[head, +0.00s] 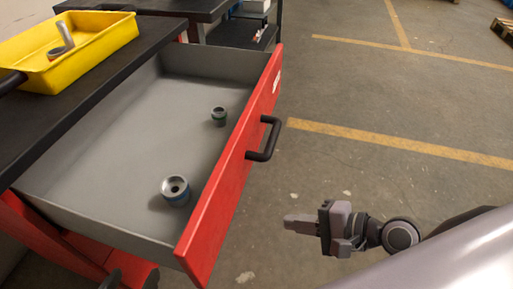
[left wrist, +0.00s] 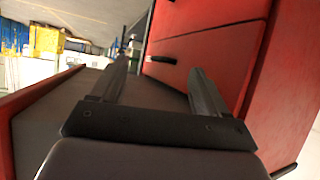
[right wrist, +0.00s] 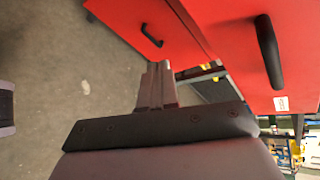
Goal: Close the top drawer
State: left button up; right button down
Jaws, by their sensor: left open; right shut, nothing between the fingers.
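The top drawer (head: 120,140) stands pulled out from under the black worktop, its grey inside showing. Its red front (head: 228,175) faces right and carries a black bar handle (head: 266,140). My right gripper (head: 290,223) is shut and empty, apart from the drawer front, to the right of and nearer than the handle. In the right wrist view its closed fingers (right wrist: 157,78) point past red fronts, with a black handle (right wrist: 268,50) at upper right. My left gripper (left wrist: 157,75) is open and empty beside red drawer fronts (left wrist: 210,55); I cannot make it out clearly in the head view.
A yellow tray (head: 100,45) holding a metal part sits on the worktop (head: 150,45). The concrete floor (head: 380,180) right of the drawer is clear.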

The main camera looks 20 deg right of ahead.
jog(key=d+r+m+y+p, duration=0.2)
jog(key=d+r+m+p, duration=0.3)
jog(key=r+m+p, duration=0.45)
jog(key=m+b, duration=0.1)
jog(key=b, duration=0.2)
send_near(239, 174)
jog(key=shift+g+y, duration=0.3)
jog(key=shift+g, duration=0.1)
jog(key=x, duration=0.6)
jog(key=shift+w+f, duration=0.15)
jog(key=shift+w, duration=0.2)
pick_arm(q)
jog(key=shift+n+g+y, duration=0.3)
jog(key=shift+g+y, duration=0.3)
jog(key=shift+g, duration=0.1)
jog(key=s+a+r, duration=0.2)
jog(key=shift+s+a+r, duration=0.15)
jog(key=shift+s+a, duration=0.2)
jog(key=shift+r+p, duration=0.1)
jog(key=shift+p, duration=0.2)
